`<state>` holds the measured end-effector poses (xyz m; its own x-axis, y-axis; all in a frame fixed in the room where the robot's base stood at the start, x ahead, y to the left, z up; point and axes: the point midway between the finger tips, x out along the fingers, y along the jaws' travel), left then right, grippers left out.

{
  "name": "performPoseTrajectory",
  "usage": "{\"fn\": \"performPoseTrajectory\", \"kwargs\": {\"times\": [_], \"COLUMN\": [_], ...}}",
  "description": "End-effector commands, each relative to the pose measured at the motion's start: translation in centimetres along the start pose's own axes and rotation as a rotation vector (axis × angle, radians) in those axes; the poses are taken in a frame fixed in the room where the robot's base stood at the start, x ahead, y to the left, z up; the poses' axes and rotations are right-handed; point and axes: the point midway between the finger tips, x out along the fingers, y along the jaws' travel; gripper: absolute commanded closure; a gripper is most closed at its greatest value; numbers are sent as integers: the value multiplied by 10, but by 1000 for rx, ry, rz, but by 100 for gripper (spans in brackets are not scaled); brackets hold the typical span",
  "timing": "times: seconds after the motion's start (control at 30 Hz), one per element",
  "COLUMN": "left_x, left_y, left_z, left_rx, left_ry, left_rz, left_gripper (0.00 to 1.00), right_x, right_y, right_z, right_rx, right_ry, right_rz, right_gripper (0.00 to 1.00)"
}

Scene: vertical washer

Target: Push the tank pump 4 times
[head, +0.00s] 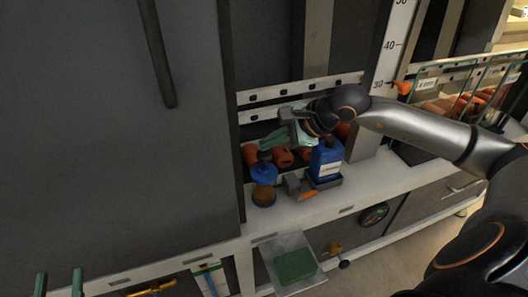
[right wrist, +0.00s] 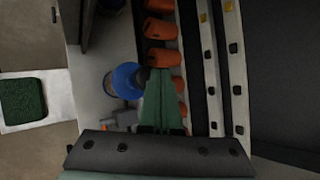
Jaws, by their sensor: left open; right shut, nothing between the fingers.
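The tank pump (head: 264,182) is a small round container with a blue top and a brownish lower body, standing upright on the white ledge. In the right wrist view its blue top (right wrist: 124,80) shows left of the fingertips. My right gripper (head: 266,144) has green fingers shut with nothing between them. Its tips are just above the pump's top in the head view; I cannot tell whether they touch it. The right wrist view also shows the shut fingers (right wrist: 157,74). My left gripper (head: 59,279) is open and empty at the bottom left, far from the pump.
A blue bottle (head: 326,162) stands right of the pump, with a grey and orange part (head: 298,186) between them. Several orange cylinders (head: 283,157) sit behind. A green pad (head: 295,265) lies on a white tray below. A wire basket (head: 470,90) is at the right.

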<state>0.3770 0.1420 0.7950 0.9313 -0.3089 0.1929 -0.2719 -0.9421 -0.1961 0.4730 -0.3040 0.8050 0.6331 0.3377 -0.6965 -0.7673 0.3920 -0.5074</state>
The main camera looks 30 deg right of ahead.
Motion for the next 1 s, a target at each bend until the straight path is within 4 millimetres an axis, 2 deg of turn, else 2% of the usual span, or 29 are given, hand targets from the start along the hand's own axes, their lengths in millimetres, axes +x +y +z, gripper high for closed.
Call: {"fn": "performPoseTrajectory", "kwargs": {"times": [1.0], "left_x": [-2], "left_y": [2], "left_z": [12], "left_rx": [0], "left_ry": [0], "left_rz": [0], "left_gripper": [50], "right_x": [9], "right_y": [7], "right_z": [-7], "right_rx": [1], "right_ry": [1], "right_rz": [2], "right_gripper": [100]}}
